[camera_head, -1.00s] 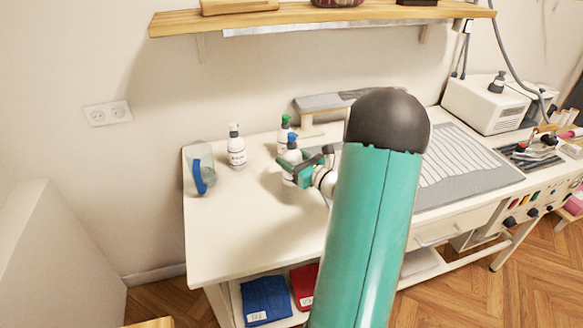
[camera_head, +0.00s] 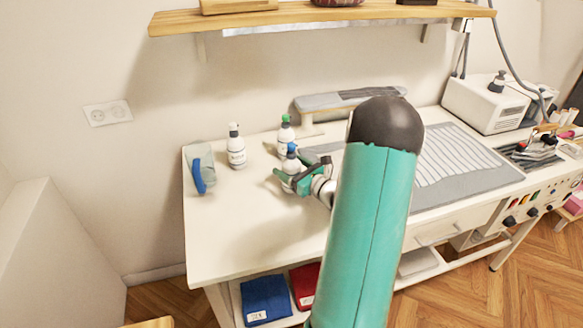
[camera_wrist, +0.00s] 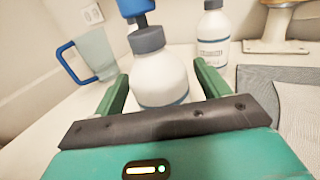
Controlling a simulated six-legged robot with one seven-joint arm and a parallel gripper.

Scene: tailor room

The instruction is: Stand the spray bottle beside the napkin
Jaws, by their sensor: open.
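A white spray bottle with a blue top and grey collar (camera_head: 291,157) stands upright on the white table; it also shows in the wrist view (camera_wrist: 160,82). My gripper (camera_head: 286,184) is open, with its green fingers on either side of this bottle's body. In the wrist view the fingers (camera_wrist: 160,88) show a small gap to the bottle on each side. A blue folded cloth (camera_head: 266,299) and a red one (camera_head: 304,287) lie on the shelf under the table. I cannot tell which cloth is the napkin.
A green-topped bottle (camera_head: 285,133) stands just behind, and a white-topped bottle (camera_head: 236,150) stands to the left. A clear jug with a blue handle (camera_head: 200,170) is at the table's left end. The front left tabletop is clear. A grey mat (camera_head: 455,183) lies right.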

